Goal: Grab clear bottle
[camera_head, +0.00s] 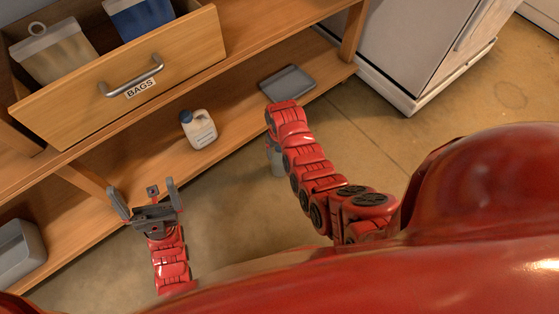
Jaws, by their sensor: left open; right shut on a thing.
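A clear, greyish bottle (278,162) shows only in part, beside and under my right forearm. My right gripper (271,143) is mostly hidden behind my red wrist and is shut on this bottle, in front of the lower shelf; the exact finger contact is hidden. My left gripper (144,195) is open and empty, fingers spread, in front of the lower shelf at the left. A white jug with a blue cap (201,130) stands on the lower shelf, between the two grippers in the picture and apart from both.
An open wooden drawer (120,100) labelled BAGS, with bag packs inside, juts out above the shelf. A grey tray (288,83) lies on the lower shelf (110,160). A grey bin (18,250) is at the far left, a white appliance (405,50) at the right. Floor in front is clear.

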